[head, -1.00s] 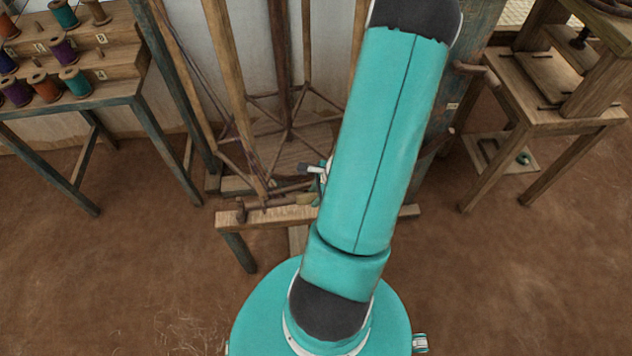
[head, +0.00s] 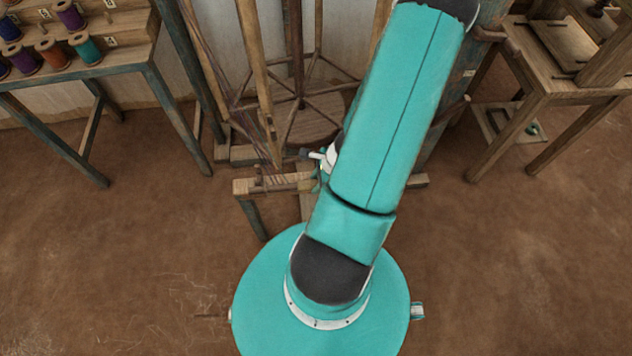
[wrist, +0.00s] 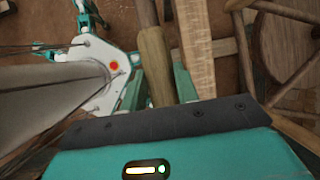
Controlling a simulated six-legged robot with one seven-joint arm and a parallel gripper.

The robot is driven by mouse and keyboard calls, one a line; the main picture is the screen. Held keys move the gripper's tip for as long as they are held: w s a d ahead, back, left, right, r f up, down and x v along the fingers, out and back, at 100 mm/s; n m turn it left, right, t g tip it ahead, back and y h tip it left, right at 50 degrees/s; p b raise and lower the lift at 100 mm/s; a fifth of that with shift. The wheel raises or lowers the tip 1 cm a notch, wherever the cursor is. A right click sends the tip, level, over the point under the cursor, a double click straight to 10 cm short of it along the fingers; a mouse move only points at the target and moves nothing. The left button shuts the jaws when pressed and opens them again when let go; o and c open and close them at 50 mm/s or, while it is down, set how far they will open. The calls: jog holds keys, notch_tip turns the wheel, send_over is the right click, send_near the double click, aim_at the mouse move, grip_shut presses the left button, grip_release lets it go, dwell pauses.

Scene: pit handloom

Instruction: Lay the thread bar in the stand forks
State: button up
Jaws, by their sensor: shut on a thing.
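In the wrist view my gripper (wrist: 158,85) has its green fingers shut on a round wooden bar, which I take for the thread bar (wrist: 155,55). The bar runs up the picture between the fingers, and its far end is out of view. A flat plank (wrist: 197,55) lies just right of it; I cannot tell whether they touch. In the head view my arm hides the gripper and most of the bar. A low wooden stand (head: 243,187) shows left of the arm, with small upright pieces on top. I cannot make out its forks clearly.
Dark threads (head: 235,120) hang by tall posts behind the stand. A round spoked wooden frame (head: 315,115) stands behind it. A spool rack (head: 120,55) is at the left, and a wooden bench (head: 545,95) at the right. The earth floor on both sides is clear.

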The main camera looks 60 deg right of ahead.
jog(key=shift+w+d, duration=2.65)
jog(key=shift+d, duration=0.4)
jog(key=shift+f, duration=2.7)
jog(key=o, duration=1.2)
jog(key=v, duration=1.3)
jog(key=shift+s+r, duration=0.2)
jog(key=shift+r, duration=0.15)
